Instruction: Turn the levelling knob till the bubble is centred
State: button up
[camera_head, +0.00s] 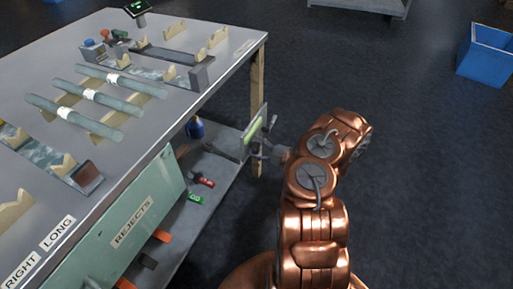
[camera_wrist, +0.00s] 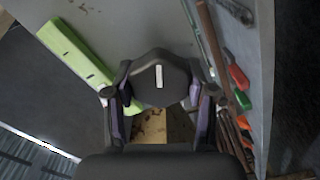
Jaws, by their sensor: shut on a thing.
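The levelling knob (camera_wrist: 160,78) is dark and lobed, with a short white mark on its face, upright in the wrist view. My gripper (camera_wrist: 161,92) has a finger on each side of the knob and is shut on it. In the head view my gripper (camera_head: 264,152) is at the table's right end, below the top, against a grey plate. A bright green level strip (camera_head: 255,131) is on that plate. The level strip (camera_wrist: 76,52) also shows at upper left in the wrist view, slanting. I cannot make out the bubble. The knob is hidden in the head view.
The workbench (camera_head: 226,60) carries several glass tubes (camera_head: 90,95) on notched supports. A green REJECTS bin (camera_head: 135,222) stands left. Floor is clear right, up to a blue bin (camera_head: 486,55).

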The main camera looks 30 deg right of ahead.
jog(key=m, duration=0.6)
jog(key=shift+w+r, duration=0.1)
jog(key=shift+m, duration=0.3)
dwell(0.3)
jog(key=o, duration=1.2)
jog(key=shift+c, duration=0.2)
jog(key=v, duration=1.2)
